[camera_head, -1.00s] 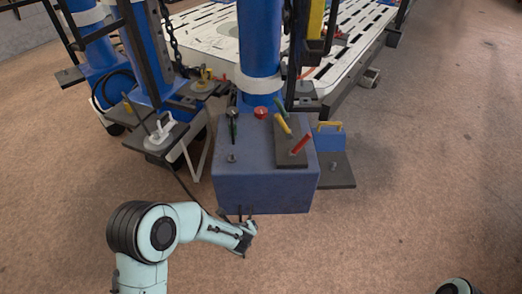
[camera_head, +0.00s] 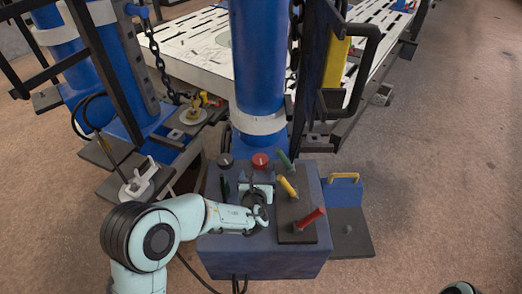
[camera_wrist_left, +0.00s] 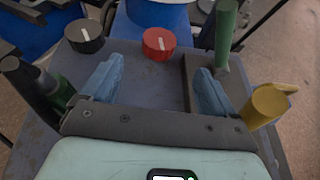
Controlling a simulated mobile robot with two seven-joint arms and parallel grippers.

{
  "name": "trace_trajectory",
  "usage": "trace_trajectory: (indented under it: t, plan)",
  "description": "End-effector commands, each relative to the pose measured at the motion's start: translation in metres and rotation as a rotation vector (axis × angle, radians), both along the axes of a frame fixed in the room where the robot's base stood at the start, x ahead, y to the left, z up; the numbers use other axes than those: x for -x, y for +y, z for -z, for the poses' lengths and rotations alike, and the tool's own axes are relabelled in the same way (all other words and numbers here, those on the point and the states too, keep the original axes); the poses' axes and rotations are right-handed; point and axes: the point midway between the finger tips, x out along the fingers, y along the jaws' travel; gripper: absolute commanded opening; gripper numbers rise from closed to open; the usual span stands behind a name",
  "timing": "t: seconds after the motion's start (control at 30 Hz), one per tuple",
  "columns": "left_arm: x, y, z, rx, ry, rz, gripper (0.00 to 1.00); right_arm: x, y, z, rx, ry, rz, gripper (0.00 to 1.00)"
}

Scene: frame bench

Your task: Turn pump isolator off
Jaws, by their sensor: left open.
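A red round knob (camera_head: 260,160) with a white pointer mark stands at the far edge of the blue control box (camera_head: 222,245); it also shows in the left wrist view (camera_wrist_left: 159,43). A black round knob (camera_head: 225,160) with a similar mark stands left of it, also in the left wrist view (camera_wrist_left: 85,36). I cannot read which control is the pump isolator. My left gripper (camera_head: 257,181) is over the box top, its two blue fingers spread wide and empty, short of the red knob and apart from it.
A plate on the box's right carries green (camera_head: 285,160), yellow (camera_head: 287,187) and red (camera_head: 308,218) levers, close to my right finger. A dark green-and-black handle (camera_wrist_left: 40,85) stands left of my fingers. A blue column (camera_head: 258,70) rises behind the box.

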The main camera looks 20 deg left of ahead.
Motion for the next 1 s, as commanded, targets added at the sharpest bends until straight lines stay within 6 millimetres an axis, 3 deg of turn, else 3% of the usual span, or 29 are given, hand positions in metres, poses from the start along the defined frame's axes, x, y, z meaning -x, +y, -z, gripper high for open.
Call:
trace_trajectory:
  t: [0.17,0.37,0.7,1.0]
  plan:
    - [-0.014,0.003,0.007,-0.001,0.0,-0.002,0.89,-0.003,-0.002,0.003,0.005,-0.008,0.004,0.0]
    - [-0.05,0.011,0.024,0.0,0.001,-0.003,0.89,-0.008,-0.007,0.011,0.015,-0.019,0.013,0.0]
    - [-0.104,0.022,0.046,0.0,0.001,-0.002,0.89,0.012,-0.01,0.03,0.012,0.049,0.015,0.0]
    - [-0.12,0.026,0.052,0.001,0.001,-0.001,0.89,0.019,-0.01,0.035,0.01,0.072,0.015,0.0]
